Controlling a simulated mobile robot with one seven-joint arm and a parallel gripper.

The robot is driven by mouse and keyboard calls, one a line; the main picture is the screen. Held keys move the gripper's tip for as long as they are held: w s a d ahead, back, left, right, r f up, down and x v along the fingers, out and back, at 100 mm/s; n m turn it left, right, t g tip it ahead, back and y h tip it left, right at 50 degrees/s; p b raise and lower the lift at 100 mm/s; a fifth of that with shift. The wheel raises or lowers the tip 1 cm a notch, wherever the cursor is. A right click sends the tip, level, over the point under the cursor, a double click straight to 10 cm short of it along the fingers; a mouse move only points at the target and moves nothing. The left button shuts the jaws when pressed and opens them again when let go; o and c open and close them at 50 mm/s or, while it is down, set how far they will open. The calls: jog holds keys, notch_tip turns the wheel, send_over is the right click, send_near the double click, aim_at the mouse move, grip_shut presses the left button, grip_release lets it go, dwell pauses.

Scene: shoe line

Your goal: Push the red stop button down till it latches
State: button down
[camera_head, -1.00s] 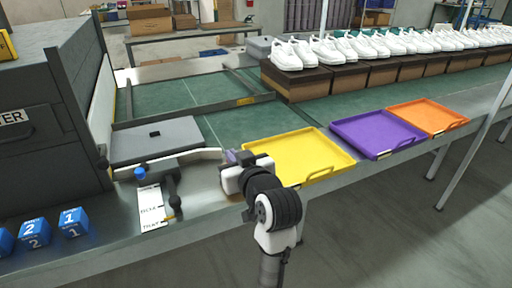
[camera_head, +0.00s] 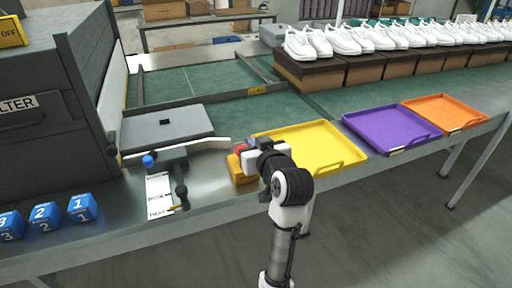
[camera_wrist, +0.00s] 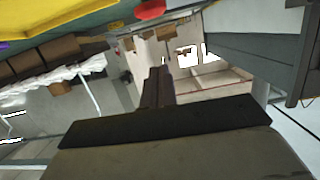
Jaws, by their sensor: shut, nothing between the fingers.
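The red stop button (camera_head: 240,149) sits on a yellow-orange box (camera_head: 243,170) at the table's front edge, left of the yellow tray. My gripper (camera_head: 252,143) is just right of the button and level with or above it, partly covering the box; I cannot tell whether it touches. In the wrist view the red button (camera_wrist: 150,9) shows at the top edge, apart from my fingertips (camera_wrist: 158,75). The fingers are shut with nothing between them.
A yellow tray (camera_head: 333,143), a purple tray (camera_head: 398,118) and an orange tray (camera_head: 462,108) stand to the right. A lever with a blue knob (camera_head: 148,161) and a label card (camera_head: 158,190) lie to the left. White shoes on boxes (camera_head: 310,75) line the back.

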jog(key=w+f, duration=0.1)
jog(key=w+a+f, duration=0.1)
jog(key=w+f, duration=0.1)
jog(key=w+f+p, duration=0.1)
jog(key=w, duration=0.1)
jog(key=shift+w+a+f, duration=0.15)
jog(key=shift+a+f, duration=0.2)
jog(key=shift+a, duration=0.05)
jog(key=shift+f, duration=0.3)
jog(key=shift+f+b, duration=0.85)
jog(key=shift+f, duration=0.6)
jog(key=r+p, duration=0.2)
jog(key=r, duration=0.1)
jog(key=r+p, duration=0.2)
jog(key=shift+s+d+r, duration=0.1)
jog(key=shift+s+d, duration=0.1)
jog(key=shift+s, duration=0.1)
jog(key=b+v, duration=0.2)
jog(key=v, duration=0.7)
jog(key=shift+s, duration=0.25)
